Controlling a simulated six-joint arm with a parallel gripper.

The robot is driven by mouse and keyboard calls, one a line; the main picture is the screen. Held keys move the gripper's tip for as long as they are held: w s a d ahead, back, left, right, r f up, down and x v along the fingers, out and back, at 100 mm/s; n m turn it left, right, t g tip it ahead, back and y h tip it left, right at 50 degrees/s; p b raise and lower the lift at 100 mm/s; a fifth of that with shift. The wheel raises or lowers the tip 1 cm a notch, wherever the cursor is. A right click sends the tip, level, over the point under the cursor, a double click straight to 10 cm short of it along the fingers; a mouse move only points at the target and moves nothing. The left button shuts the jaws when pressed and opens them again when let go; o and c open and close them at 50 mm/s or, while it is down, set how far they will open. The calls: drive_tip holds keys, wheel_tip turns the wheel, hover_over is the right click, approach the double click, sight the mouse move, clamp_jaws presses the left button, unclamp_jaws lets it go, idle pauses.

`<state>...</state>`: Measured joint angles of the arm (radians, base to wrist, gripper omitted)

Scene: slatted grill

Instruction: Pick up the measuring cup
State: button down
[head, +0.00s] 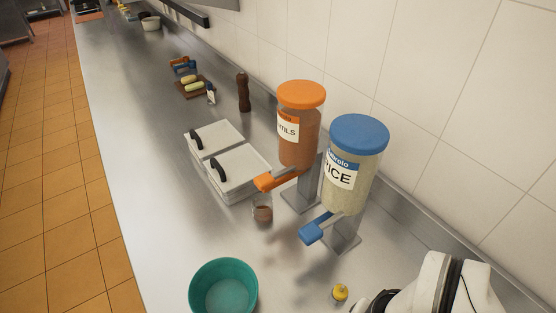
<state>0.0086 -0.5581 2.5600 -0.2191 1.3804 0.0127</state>
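A small clear cup (262,208), which looks like the measuring cup, stands upright on the steel counter. It sits below the orange lever of the lentils dispenser (299,136) and has something reddish-brown inside. Its markings are too small to read. White and dark parts of my own arm show at the bottom right corner, well apart from the cup. My gripper's fingertips do not show, so I cannot see whether they are open.
The blue-lidded rice dispenser (355,160) stands right of the cup. Two lidded steel containers (228,160) stand behind it to the left. A teal bowl (223,288) and a small yellow-topped item (340,293) are in front. Bare counter lies between bowl and cup.

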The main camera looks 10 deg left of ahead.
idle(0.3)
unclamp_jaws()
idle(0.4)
